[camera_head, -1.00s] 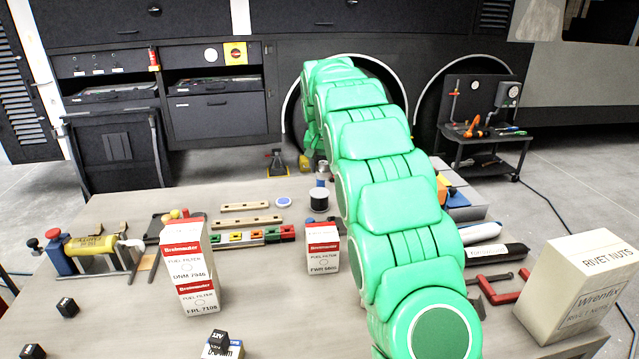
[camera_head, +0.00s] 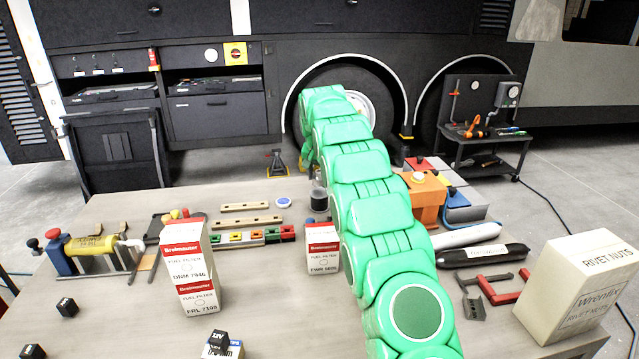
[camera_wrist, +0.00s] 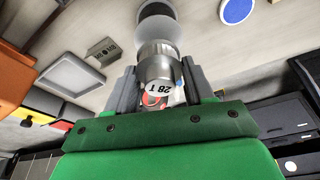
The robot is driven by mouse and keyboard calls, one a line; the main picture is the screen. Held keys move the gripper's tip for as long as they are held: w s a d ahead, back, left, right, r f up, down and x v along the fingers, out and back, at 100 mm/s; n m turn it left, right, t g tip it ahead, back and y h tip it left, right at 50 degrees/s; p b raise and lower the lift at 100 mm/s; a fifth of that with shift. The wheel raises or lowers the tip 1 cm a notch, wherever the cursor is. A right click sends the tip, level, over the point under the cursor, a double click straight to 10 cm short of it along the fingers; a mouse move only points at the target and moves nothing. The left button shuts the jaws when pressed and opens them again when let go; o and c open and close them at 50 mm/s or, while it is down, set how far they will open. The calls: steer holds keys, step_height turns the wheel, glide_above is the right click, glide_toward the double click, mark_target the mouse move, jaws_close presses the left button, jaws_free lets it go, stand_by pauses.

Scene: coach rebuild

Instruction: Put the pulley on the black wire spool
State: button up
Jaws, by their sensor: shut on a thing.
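My gripper (camera_wrist: 160,78) is shut on the pulley (camera_wrist: 157,68), a silver stepped cylinder with a "28 T" label, held between the two grey fingers. The black wire spool (camera_head: 319,202) stands on the table in the head view, just below the end of my green arm. In the wrist view the spool (camera_wrist: 156,10) shows beyond the pulley, with its grey round end face toward it. The pulley is lined up closely with the spool and overlaps it in the picture. I cannot tell whether they touch. My fingers are not clear in the head view.
A fuel filter box (camera_head: 322,248) stands close in front of the spool. A blue-and-white disc (camera_head: 283,202) lies just left of it, near wooden strips (camera_head: 245,222).

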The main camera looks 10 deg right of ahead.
mark_target(319, 177)
steer(key=shift+w+f, duration=0.1)
steer(key=shift+w+f, duration=0.1)
steer(key=shift+f, duration=1.6)
steer(key=o, duration=1.1)
steer(key=shift+f, duration=0.1)
steer(key=v, duration=1.2)
